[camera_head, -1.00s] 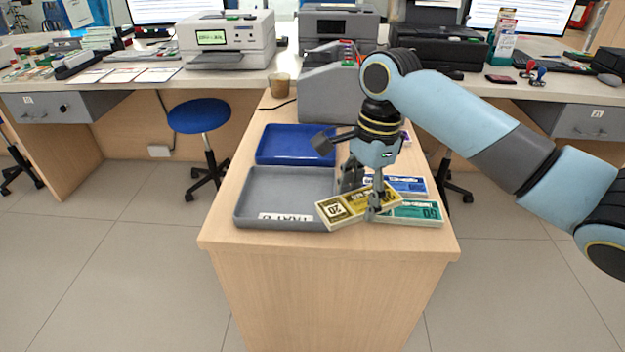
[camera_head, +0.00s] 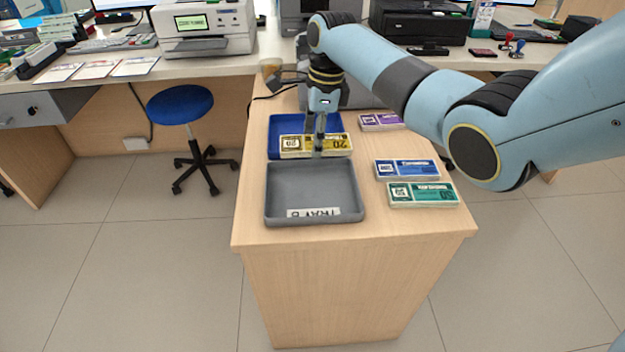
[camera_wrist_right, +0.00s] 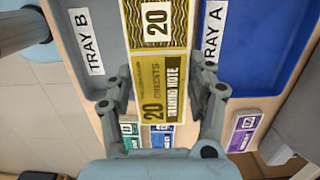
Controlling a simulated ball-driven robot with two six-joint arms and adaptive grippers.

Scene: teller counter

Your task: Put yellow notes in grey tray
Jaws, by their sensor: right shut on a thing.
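The yellow notes (camera_head: 316,146), a flat bundle marked 20, are gripped by my right gripper (camera_head: 319,148). In the head view they are over the border of the two trays, in front of the blue tray's (camera_head: 273,150) middle. The grey tray (camera_head: 315,186), labelled TRAY B, is empty and nearer. In the right wrist view the fingers of my right gripper (camera_wrist_right: 162,95) close on both sides of the bundle (camera_wrist_right: 160,75). The grey tray (camera_wrist_right: 92,25) is on the left there and the blue tray (camera_wrist_right: 250,40), labelled TRAY A, on the right. My left gripper is not in view.
Blue notes (camera_head: 407,169), green notes (camera_head: 422,195) and purple notes (camera_head: 381,121) lie on the wooden counter (camera_head: 400,225) right of the trays. A brown cup (camera_head: 271,70) stands at the back. A blue stool (camera_head: 180,104) is on the floor at left.

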